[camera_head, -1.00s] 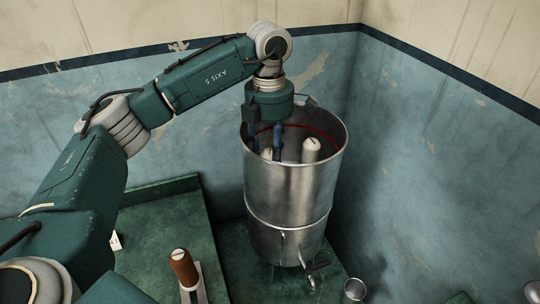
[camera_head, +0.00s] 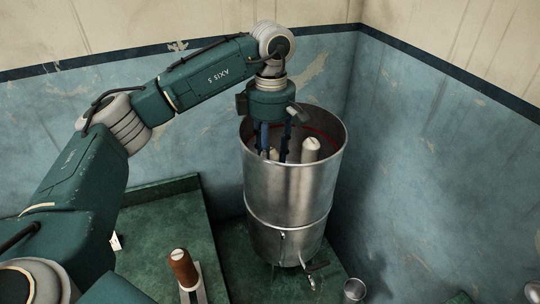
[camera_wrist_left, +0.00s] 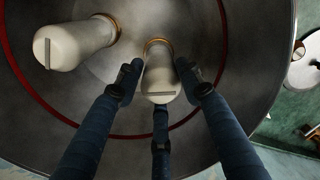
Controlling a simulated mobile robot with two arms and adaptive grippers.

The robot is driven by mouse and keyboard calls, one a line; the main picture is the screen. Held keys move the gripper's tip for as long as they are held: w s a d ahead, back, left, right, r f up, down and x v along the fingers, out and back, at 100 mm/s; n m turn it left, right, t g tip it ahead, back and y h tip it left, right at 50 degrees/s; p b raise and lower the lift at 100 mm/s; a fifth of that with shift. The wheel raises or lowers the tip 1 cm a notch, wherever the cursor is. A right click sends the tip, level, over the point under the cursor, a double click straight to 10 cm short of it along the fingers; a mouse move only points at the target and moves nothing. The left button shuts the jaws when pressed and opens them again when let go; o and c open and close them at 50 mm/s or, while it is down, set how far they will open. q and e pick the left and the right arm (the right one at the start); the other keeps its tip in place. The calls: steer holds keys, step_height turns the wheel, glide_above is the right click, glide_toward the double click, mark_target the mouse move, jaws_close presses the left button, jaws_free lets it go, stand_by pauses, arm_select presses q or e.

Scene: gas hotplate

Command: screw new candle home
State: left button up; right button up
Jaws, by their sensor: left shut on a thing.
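My left gripper (camera_head: 274,152) reaches down into an open steel vessel (camera_head: 290,190) standing at the middle of the head view. In the left wrist view my left gripper's three blue fingers (camera_wrist_left: 160,95) close around a white candle (camera_wrist_left: 160,78), which stands on a brass-coloured collar at the vessel floor. It has a slotted top. A second white candle (camera_head: 311,148) stands upright inside the vessel to the right of my gripper. It also shows at the upper left of the left wrist view (camera_wrist_left: 72,46). My right gripper is not in view.
Blue walls (camera_head: 430,150) rise close behind.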

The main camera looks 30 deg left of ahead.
arm_select(q)
steer(key=m, duration=0.2)
steer(key=shift+m, duration=0.3)
steer(key=m, duration=0.5)
steer(key=o, duration=1.4)
steer(key=shift+c, duration=0.2)
steer(key=shift+a, duration=0.1)
